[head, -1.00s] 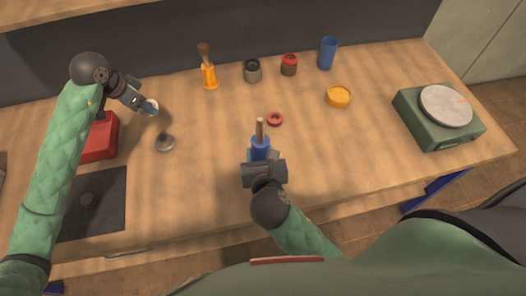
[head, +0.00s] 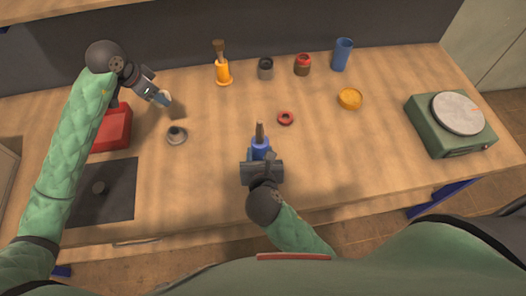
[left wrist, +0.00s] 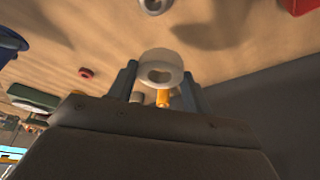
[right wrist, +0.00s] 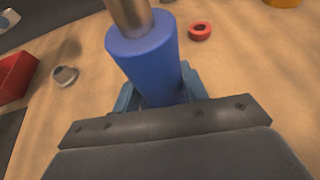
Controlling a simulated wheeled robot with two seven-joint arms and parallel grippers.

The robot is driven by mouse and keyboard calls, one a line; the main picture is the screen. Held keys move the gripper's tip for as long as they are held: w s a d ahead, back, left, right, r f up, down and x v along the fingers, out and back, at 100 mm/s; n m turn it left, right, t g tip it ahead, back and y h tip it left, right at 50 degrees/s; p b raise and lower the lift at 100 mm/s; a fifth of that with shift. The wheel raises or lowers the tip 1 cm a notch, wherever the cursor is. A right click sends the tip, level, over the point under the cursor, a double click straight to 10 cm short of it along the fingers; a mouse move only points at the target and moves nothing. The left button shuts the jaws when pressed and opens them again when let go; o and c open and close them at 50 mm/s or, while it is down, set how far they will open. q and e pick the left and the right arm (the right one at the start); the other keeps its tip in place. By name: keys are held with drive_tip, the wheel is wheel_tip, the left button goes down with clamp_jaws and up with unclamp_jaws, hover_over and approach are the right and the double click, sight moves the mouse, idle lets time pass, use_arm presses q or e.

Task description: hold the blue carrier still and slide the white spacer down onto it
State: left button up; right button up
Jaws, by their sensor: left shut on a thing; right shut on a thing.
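My left gripper (head: 155,93) is shut on the white spacer (left wrist: 160,68), a pale ring with a central hole, held above the table at the left. The spacer also shows at the fingertips in the head view (head: 163,98). My right gripper (head: 262,165) is shut on the blue carrier (right wrist: 146,60), a blue cylinder with a brown rod (right wrist: 130,14) rising from its top. The carrier shows upright near the table's front middle (head: 261,147). The spacer is well apart from the carrier, to its left and farther back. The carrier's base is hidden by my gripper.
A red ring (head: 286,118) lies just behind the carrier, and a grey flanged part (head: 177,136) lies between the grippers. An orange-based tool, jars, a blue cup (head: 342,55) and a yellow dish (head: 349,99) stand behind.

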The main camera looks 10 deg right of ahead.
sight(238, 164)
drive_tip(key=shift+w+a+f+p, duration=0.3)
drive_tip(key=shift+w+a+f, duration=0.2)
drive_tip(key=shift+a+f, duration=0.35)
drive_tip(key=shift+w+a+f+p, duration=0.25)
drive_tip(key=shift+w+a+f, duration=0.25)
drive_tip(key=shift+a+f, duration=0.3)
drive_tip(key=shift+w+a+f+p, duration=0.15)
drive_tip(key=shift+w+a+f, duration=0.35)
drive_tip(key=shift+a+f, duration=0.35)
drive_tip(key=shift+w+a+f+p, duration=0.15)
drive_tip(key=shift+w+a+f, duration=0.3)
drive_tip(key=shift+a+f, duration=0.35)
drive_tip(key=shift+f+p, duration=0.15)
drive_tip(key=shift+p, duration=0.3)
drive_tip(key=shift+f, duration=0.25)
drive_tip(key=o, duration=1.4)
drive_tip(key=c, duration=0.9)
